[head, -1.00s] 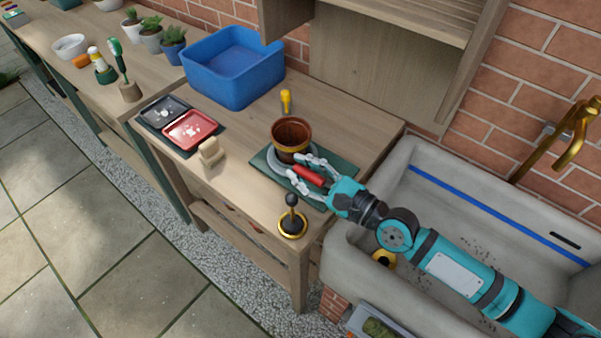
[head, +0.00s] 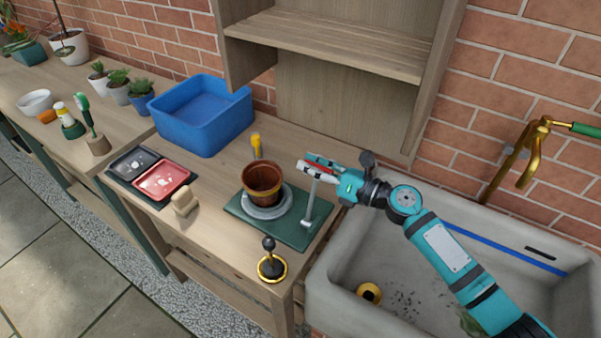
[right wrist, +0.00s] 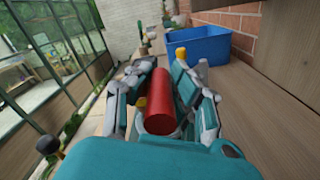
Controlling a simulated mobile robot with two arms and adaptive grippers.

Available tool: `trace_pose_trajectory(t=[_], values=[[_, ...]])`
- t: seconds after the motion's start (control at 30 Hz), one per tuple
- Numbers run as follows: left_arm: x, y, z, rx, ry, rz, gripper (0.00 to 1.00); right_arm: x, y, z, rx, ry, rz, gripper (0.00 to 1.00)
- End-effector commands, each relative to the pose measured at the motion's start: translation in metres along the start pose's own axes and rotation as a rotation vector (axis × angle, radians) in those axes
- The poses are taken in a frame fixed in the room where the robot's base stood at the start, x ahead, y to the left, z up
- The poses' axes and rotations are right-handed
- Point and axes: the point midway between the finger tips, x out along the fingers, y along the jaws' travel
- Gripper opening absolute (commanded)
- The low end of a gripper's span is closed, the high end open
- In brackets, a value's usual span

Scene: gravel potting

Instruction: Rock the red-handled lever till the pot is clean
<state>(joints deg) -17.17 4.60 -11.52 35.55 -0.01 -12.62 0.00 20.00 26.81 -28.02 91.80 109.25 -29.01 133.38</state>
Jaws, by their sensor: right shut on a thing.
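A brown terracotta pot (head: 262,181) stands upright on a grey round disc (head: 268,211) on a green base plate (head: 299,236). A grey metal lever (head: 312,199) rises from the right part of that plate, now close to upright. My right gripper (head: 318,165) is shut on its red handle (right wrist: 160,103), which also shows between the fingers in the head view. The pot's inside looks brown; how clean it is cannot be told. My left gripper is in neither view.
A black-knobbed stick in a gold ring (head: 270,262) stands at the front bench edge. A blue bin (head: 203,128), red tray (head: 162,181), beige block (head: 185,202) and yellow-handled thing (head: 257,145) are nearby. The sink (head: 335,267) lies to the right, a shelf (head: 330,40) behind.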

Motion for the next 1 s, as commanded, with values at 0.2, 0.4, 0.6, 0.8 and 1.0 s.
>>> trace_pose_trajectory(t=[0.2, 0.4, 0.6, 0.8, 1.0], values=[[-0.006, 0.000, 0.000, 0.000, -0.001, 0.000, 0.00, 0.000, -0.031, 0.005, 0.181, -0.005, -0.006, 0.00], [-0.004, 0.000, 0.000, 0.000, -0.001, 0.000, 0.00, -0.001, -0.051, 0.003, 0.290, -0.004, -0.006, 0.00], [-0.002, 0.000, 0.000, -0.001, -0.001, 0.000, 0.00, -0.001, -0.064, 0.001, 0.284, -0.003, -0.006, 0.00], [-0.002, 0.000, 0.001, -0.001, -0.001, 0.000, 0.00, -0.001, -0.068, -0.001, 0.282, -0.001, -0.007, 0.00], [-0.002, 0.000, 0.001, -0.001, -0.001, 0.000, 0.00, -0.001, -0.070, -0.002, 0.282, 0.000, -0.008, 0.00]])
